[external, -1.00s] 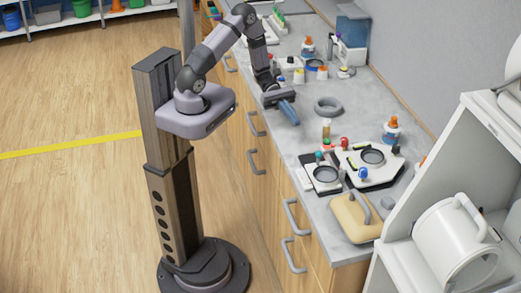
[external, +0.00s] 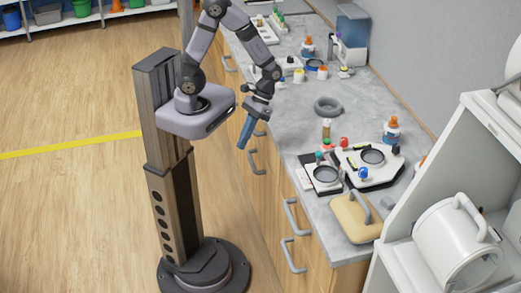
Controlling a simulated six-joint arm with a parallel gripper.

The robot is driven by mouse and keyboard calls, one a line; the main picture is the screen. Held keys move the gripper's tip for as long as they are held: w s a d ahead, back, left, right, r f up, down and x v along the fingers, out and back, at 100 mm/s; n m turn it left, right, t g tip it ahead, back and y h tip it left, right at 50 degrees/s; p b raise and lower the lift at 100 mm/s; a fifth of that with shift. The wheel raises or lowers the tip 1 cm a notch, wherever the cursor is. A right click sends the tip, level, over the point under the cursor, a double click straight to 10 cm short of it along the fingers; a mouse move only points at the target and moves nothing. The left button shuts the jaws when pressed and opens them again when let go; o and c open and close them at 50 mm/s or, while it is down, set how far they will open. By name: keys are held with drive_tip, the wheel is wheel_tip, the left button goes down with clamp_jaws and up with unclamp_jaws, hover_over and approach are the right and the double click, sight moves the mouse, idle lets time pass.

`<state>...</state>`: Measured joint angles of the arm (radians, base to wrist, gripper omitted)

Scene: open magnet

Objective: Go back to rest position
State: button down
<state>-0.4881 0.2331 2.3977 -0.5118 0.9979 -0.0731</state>
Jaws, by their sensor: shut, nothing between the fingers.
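My gripper (external: 244,136) is shut and empty. It hangs with its blue fingers pointing down, over the front edge of the grey counter (external: 290,125), in front of the wooden drawers. My arm is bent in an arch above its pedestal, with the elbow at the top of the picture.
A grey ring (external: 328,107) lies on the counter right of my gripper. Two devices with round plates, a white one (external: 372,157) and a smaller one (external: 325,175), stand nearer the front. A tan box (external: 356,217) sits at the counter's near end. The wooden floor at left is clear.

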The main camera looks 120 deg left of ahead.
wheel_tip(320, 180, down, 27)
drive_tip(key=m+t+y+b, duration=0.1)
drive_tip(key=m+y+b, duration=0.5)
drive_tip(key=b, duration=2.3)
drive_tip(key=m, duration=0.4)
drive_tip(key=shift+w+a+m+t+y, duration=0.2)
drive_tip(key=shift+w+m+t+y, duration=0.1)
drive_tip(key=shift+m, duration=0.1)
